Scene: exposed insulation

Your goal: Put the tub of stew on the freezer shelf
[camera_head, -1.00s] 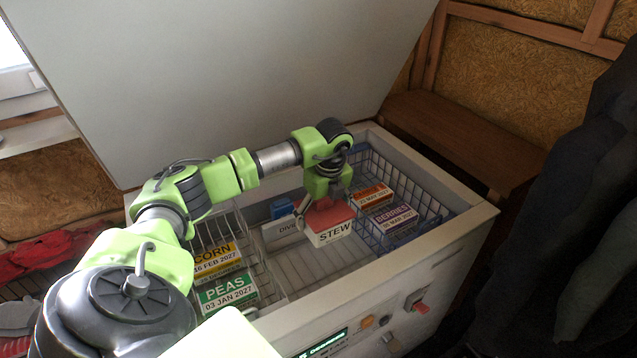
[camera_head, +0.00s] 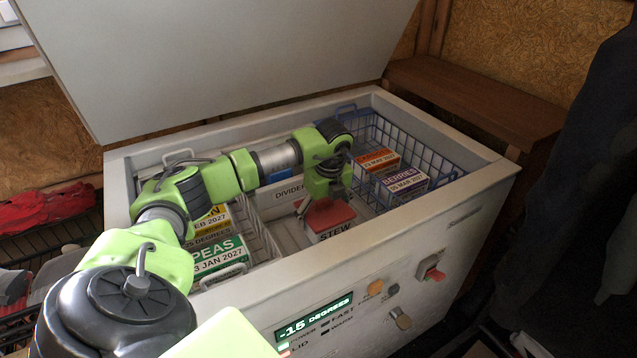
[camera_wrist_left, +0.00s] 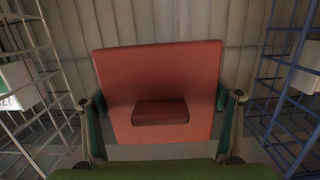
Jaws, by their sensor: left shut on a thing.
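The tub of stew (camera_head: 335,232) has a red lid and a white front labelled STEW. It is inside the open chest freezer (camera_head: 455,225), between the white basket on the left and the blue basket on the right. My left gripper (camera_head: 327,203) is shut on the tub from above. In the left wrist view the red lid of the tub (camera_wrist_left: 160,75) lies between both fingers. A ribbed pale surface shows beyond it; I cannot tell whether the tub touches the freezer shelf. My right gripper is not in view.
The white wire basket (camera_head: 265,240) holds corn and peas packs (camera_head: 217,255). The blue wire basket (camera_head: 440,165) holds berries (camera_head: 404,181) and an orange-labelled pack (camera_head: 377,160). A divider (camera_head: 289,190) stands behind the tub. The raised lid (camera_head: 230,60) is behind the arm.

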